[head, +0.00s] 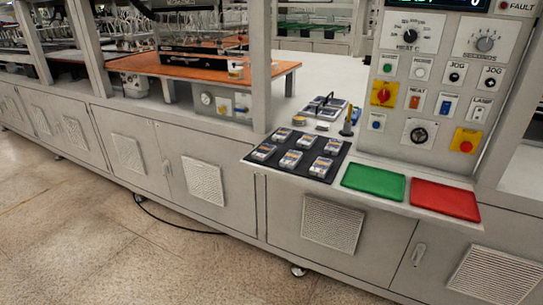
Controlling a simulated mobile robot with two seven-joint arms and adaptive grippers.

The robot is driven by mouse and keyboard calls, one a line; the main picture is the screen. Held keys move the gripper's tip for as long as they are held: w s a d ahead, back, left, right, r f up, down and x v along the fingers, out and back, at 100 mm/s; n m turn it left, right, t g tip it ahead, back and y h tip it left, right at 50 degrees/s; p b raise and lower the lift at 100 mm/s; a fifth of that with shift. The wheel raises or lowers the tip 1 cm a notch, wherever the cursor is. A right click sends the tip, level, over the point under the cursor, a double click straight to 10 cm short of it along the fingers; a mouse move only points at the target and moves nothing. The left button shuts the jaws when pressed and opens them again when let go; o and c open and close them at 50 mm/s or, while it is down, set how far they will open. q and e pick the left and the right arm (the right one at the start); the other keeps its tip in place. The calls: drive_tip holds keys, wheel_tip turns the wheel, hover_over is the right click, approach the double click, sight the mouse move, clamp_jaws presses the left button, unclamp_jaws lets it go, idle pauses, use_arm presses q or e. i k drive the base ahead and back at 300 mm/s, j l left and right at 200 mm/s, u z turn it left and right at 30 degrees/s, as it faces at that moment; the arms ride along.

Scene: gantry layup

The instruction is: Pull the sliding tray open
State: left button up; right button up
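No part clearly reads as the sliding tray, and I cannot tell which it is. A flat orange-brown board (195,67) lies on the bench at upper left, with a frame-like fixture above it. A black tray (257,166) with several small cards lies at the front edge of the counter, right of centre. Neither of my grippers is in view.
A control panel (423,75) with knobs and buttons stands at upper right. A green pad (373,182) and a red pad (444,199) lie below it. A grey post (260,70) rises beside the board. Grey cabinets (204,182) run below; the speckled floor (90,235) in front is clear except for a black cable.

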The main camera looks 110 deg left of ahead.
sight(223, 64)
drive_tip(key=u, duration=3.35)
